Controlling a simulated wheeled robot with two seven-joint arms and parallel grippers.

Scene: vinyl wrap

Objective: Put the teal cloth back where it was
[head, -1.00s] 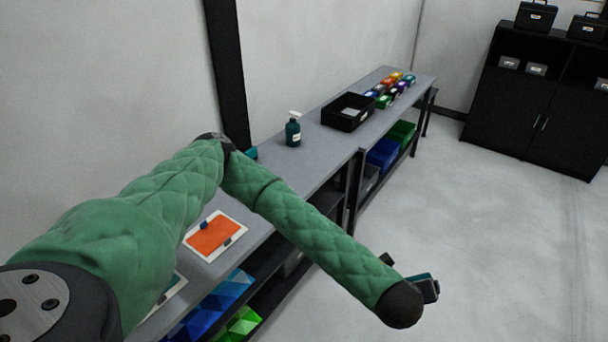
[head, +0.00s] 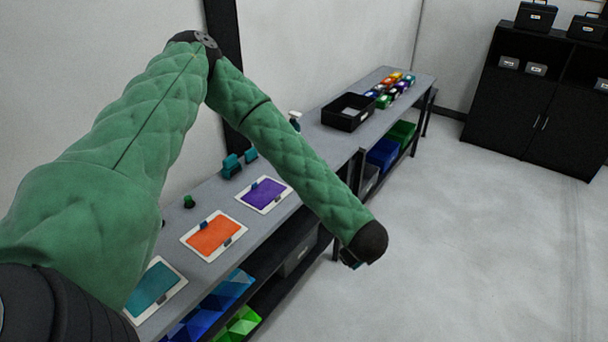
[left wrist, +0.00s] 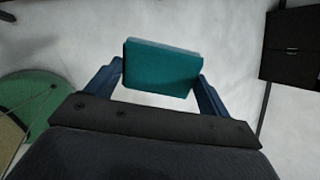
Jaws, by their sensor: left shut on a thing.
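My left gripper (left wrist: 160,76) is shut on the teal cloth (left wrist: 158,66), a folded block held between its two blue fingers in the left wrist view. Pale floor shows behind the cloth there. In the head view my left arm reaches over the workbench, and its wrist end hangs off the bench's front side. Only a small dark bit of the left gripper (head: 350,262) shows there, and I cannot make out the cloth. My right gripper is not in view.
The grey workbench (head: 185,224) holds white-framed teal (head: 153,287), orange (head: 214,235) and purple (head: 264,194) panels. Teal blocks (head: 231,166) stand behind them. A black bin (head: 348,112) and coloured rolls (head: 390,90) are farther along. The floor (head: 470,240) right of the bench is clear.

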